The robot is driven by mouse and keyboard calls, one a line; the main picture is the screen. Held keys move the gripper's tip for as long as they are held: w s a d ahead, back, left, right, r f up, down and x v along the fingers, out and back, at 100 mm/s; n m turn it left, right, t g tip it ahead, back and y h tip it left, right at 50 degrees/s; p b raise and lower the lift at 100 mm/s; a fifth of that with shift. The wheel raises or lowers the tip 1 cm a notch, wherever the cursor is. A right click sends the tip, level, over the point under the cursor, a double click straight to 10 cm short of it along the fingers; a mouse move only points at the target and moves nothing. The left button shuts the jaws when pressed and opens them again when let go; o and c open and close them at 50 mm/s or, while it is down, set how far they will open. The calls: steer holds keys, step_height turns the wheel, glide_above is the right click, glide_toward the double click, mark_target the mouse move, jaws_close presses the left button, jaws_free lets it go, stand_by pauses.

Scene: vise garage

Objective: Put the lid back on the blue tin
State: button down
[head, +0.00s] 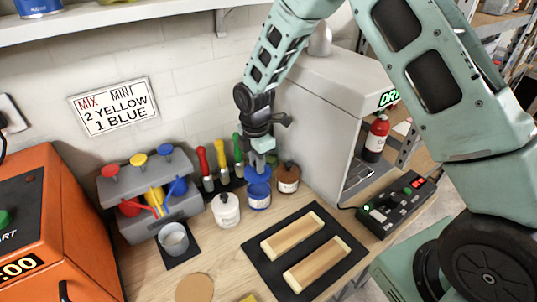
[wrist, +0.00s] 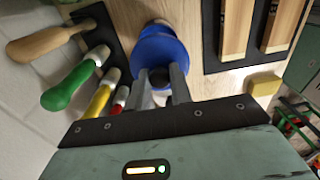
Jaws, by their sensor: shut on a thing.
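The blue tin (head: 259,199) stands on the bench between a white tin and a brown tin. Its blue lid (head: 257,174) is at the tin's mouth, directly under my gripper (head: 262,150). In the wrist view the lid (wrist: 160,50) is a wide blue disc with a dark knob (wrist: 160,76). My gripper's two fingers (wrist: 161,85) are closed around that knob. The lid covers most of the tin from above, and I cannot tell whether it is seated on the rim or slightly above it.
The white tin (head: 226,210) and brown tin (head: 287,178) stand close on either side. Brushes (head: 221,160) stand behind. A dark mat with two wooden boards (head: 292,236) lies in front. A grey cabinet (head: 330,110) rises at right; a cup (head: 173,239) stands at left.

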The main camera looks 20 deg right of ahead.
steer(key=shift+w+d, duration=0.1)
steer(key=shift+d, duration=0.05)
steer(key=shift+f+b, duration=2.2)
steer(key=shift+f, duration=1)
steer(key=shift+f, duration=0.15)
steer(key=c, duration=0.7)
jaws_free()
steer(key=shift+r+p, duration=2.7)
steer(key=shift+r, duration=0.85)
